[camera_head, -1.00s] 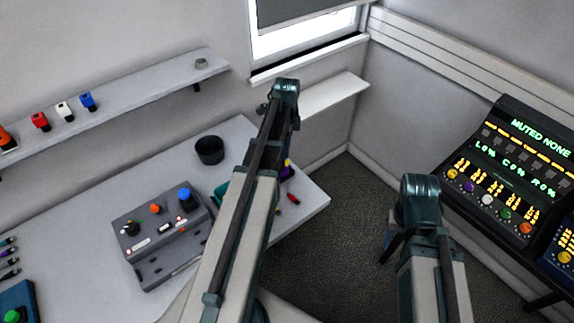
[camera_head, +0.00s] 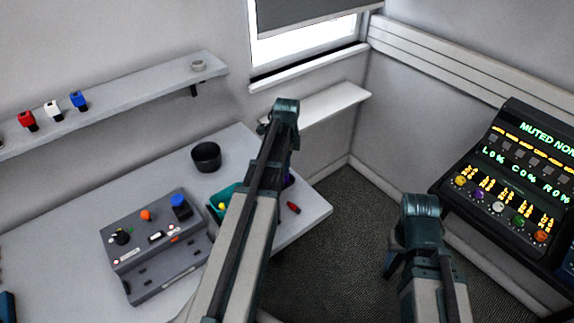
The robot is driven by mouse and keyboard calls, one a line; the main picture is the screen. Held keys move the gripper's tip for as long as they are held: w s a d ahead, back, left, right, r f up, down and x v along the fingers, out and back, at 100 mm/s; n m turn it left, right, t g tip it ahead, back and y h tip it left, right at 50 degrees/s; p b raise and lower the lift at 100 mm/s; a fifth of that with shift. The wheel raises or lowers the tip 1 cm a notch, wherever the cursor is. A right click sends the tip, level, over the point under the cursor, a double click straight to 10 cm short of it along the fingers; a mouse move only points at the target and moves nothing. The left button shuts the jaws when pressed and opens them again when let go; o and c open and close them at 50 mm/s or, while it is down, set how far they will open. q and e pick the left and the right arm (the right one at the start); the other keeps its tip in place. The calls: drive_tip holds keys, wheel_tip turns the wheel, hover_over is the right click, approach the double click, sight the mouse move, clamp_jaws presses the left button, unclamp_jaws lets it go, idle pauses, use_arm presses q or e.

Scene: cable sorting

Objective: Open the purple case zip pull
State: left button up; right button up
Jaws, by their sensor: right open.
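A small purple patch (camera_head: 288,180) shows on the table just right of my left arm. It may be part of the purple case, but most of it is hidden behind that arm, and I cannot make out a zip pull. My left arm crosses the table and bends at its raised joint. My right arm stands over the dark floor to the right of the table. Neither gripper's fingertips can be seen.
A teal tray (camera_head: 218,207) with a yellow item stands left of my left arm, partly covered. A red item (camera_head: 293,208) lies near the table's right edge. A black cup (camera_head: 206,157) and a grey control box (camera_head: 150,245) stand further left. A lit console (camera_head: 515,180) stands right.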

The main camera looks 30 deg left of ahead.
use_arm(q)
clamp_jaws()
idle(1.0)
